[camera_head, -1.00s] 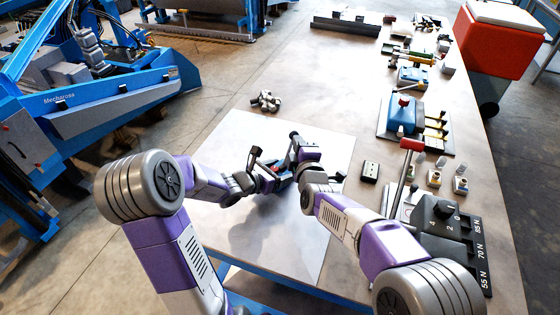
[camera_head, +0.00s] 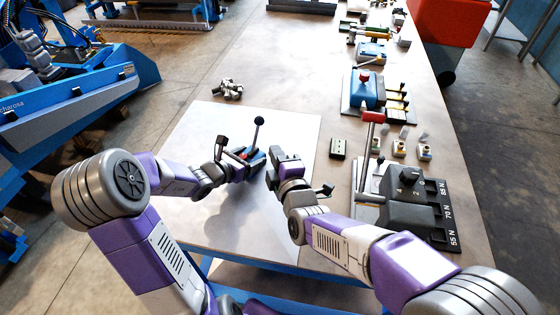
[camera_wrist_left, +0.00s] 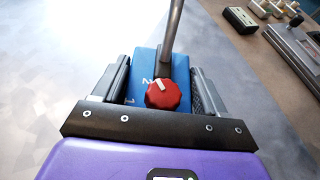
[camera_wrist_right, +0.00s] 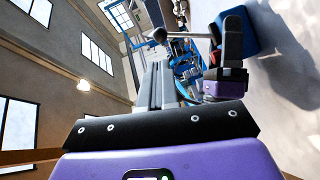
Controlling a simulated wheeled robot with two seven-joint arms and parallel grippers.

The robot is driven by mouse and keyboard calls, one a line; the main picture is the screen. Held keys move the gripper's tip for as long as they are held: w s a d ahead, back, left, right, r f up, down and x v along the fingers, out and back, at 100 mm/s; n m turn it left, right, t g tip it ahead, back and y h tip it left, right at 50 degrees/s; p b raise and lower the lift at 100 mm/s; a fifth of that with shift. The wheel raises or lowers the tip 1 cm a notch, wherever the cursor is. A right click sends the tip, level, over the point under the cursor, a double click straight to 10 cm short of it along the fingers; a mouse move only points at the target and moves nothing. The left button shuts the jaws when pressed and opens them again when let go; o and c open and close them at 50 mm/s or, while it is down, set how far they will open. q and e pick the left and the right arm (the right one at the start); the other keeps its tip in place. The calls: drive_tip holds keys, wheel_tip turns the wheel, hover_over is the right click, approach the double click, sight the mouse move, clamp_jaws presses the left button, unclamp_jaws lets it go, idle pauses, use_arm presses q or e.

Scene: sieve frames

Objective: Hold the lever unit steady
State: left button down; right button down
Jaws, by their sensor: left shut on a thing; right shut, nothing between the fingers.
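The lever unit (camera_head: 257,158) is a small blue block with a red knob and an upright grey lever topped by a black ball (camera_head: 259,121). It is over the pale mat on the table. My left gripper (camera_head: 242,157) is shut on the block. In the left wrist view the blue top (camera_wrist_left: 147,66), red knob (camera_wrist_left: 163,93) and lever rod (camera_wrist_left: 173,30) show between its fingers. My right gripper (camera_head: 277,163) is shut and empty, just right of the unit and apart from it. In the right wrist view its closed fingers (camera_wrist_right: 156,88) point near the lever's black ball (camera_wrist_right: 159,35).
The pale mat (camera_head: 215,215) is mostly bare. A grey metal cluster (camera_head: 228,90) lies beyond it. To the right are a small dark box (camera_head: 338,149), a black dial unit (camera_head: 408,205) marked in newtons, and a red-topped handle (camera_head: 373,117). Several fixtures stand farther back.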

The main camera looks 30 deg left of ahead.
drive_tip(key=shift+v, duration=1.3)
drive_tip(key=n+t+y, duration=0.2)
drive_tip(key=n+y, duration=0.1)
drive_tip(key=n, duration=0.2)
approach(257, 134)
drive_tip(key=a+r, duration=0.3)
drive_tip(key=a, duration=0.2)
drive_tip(key=shift+w+a+r, duration=0.1)
drive_tip(key=shift+w+r, duration=0.15)
drive_tip(key=shift+w, duration=0.4)
drive_tip(key=shift+w+r, duration=0.25)
drive_tip(key=shift+w, duration=0.45)
drive_tip(key=shift+w+r, duration=0.25)
drive_tip(key=shift+w, duration=0.4)
